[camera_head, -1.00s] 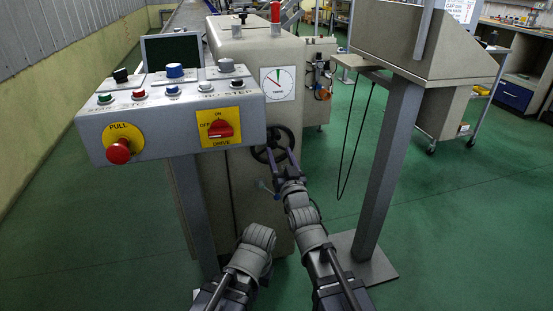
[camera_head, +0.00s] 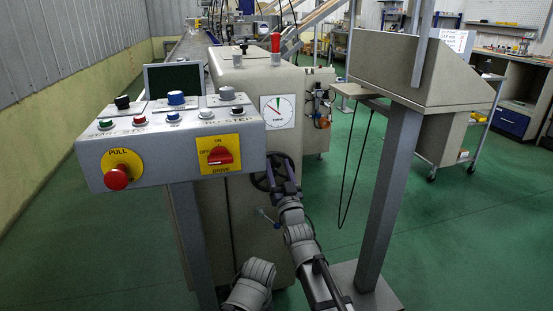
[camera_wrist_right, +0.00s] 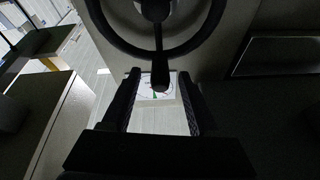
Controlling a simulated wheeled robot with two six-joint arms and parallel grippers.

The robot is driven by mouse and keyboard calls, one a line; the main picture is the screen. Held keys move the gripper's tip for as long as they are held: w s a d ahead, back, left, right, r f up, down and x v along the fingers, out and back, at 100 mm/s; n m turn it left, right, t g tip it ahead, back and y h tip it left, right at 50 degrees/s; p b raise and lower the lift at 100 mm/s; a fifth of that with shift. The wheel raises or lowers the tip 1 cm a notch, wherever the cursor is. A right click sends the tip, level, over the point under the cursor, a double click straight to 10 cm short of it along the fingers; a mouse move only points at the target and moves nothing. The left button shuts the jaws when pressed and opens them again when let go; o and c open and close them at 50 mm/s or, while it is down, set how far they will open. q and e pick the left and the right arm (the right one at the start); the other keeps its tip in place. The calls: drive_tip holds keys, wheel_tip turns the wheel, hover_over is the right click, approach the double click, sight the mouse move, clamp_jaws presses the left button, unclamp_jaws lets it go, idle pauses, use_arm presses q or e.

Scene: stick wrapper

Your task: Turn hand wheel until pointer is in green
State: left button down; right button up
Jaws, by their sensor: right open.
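The dark hand wheel (camera_head: 259,181) is on the front of the beige machine, below the round white dial (camera_head: 278,112). The dial has a green sector near its top and a thin pointer; it is too small to tell whether the pointer lies in the green. My right gripper (camera_head: 281,168) is at the wheel and hides part of it. In the right wrist view the rim (camera_wrist_right: 197,40) arches across the top. A dark handle (camera_wrist_right: 160,72) hangs between the open fingers (camera_wrist_right: 160,82), with gaps on both sides. My left gripper is out of view; only part of its arm shows.
A control box (camera_head: 180,150) with knobs, a red stop button and a yellow drive switch stands left of the wheel. A small lever (camera_head: 268,216) sticks out below the wheel. A grey post (camera_head: 388,200) stands at right. Green floor (camera_head: 460,230) lies open beyond it.

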drive_tip(key=shift+x, duration=1.1)
clamp_jaws()
idle(0.6)
